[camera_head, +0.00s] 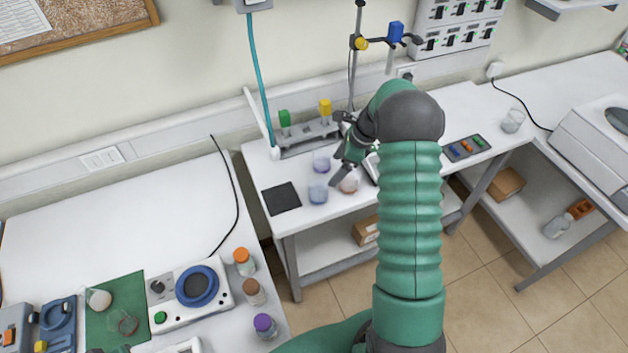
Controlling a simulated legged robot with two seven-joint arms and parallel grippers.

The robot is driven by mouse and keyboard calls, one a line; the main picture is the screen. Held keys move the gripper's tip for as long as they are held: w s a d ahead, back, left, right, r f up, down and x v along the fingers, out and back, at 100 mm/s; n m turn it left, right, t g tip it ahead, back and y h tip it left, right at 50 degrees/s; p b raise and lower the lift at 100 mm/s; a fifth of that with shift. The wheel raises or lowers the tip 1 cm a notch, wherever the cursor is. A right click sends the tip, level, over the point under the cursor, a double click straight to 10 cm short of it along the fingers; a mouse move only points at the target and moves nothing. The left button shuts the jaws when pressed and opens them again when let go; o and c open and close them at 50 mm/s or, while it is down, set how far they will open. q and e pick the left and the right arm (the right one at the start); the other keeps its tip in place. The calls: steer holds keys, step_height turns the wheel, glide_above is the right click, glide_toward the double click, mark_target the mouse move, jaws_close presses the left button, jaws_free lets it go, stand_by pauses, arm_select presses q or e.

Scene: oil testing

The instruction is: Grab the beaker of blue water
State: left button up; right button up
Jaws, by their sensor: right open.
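My right gripper (341,154) is open above the table, close to the right of the blue and violet beakers. Its fingers hold nothing that I can see. My right arm hides part of the table behind it. My left gripper is not in view.
A rack with green and yellow-topped items (306,138) and a stand with a clamp (356,60) are at the back. The black mat (281,198) lies left of the beakers. A hotplate device (180,296) and capped bottles (244,262) occupy the left table.

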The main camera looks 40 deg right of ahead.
mark_target(321, 181)
steer(key=x, duration=0.3)
steer(key=p+x, duration=0.1)
steer(key=x, duration=0.5)
steer(key=shift+w+a+r, duration=0.2)
steer(key=shift+w+a, duration=0.15)
steer(key=shift+a, duration=0.05)
steer(key=f, duration=0.1)
steer(key=f+p, duration=0.2)
steer(key=shift+a+f, duration=0.25)
steer(key=shift+f, duration=0.05)
steer(key=shift+s+a+f, duration=0.1)
steer(key=shift+f, duration=0.15)
steer(key=shift+a, duration=0.1)
steer(key=shift+w+f, duration=0.1)
steer(key=shift+w, duration=0.15)
steer(key=shift+c, duration=1.1)
steer(key=shift+w+a, duration=0.1)
steer(key=shift+a, duration=0.05)
steer(key=c, duration=1)
steer(key=shift+s, duration=0.2)
steer(key=c, duration=0.5)
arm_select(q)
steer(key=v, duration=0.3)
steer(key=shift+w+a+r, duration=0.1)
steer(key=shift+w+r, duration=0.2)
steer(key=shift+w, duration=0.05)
arm_select(e)
steer(key=shift+w+d, duration=0.1)
steer(key=shift+d, duration=0.15)
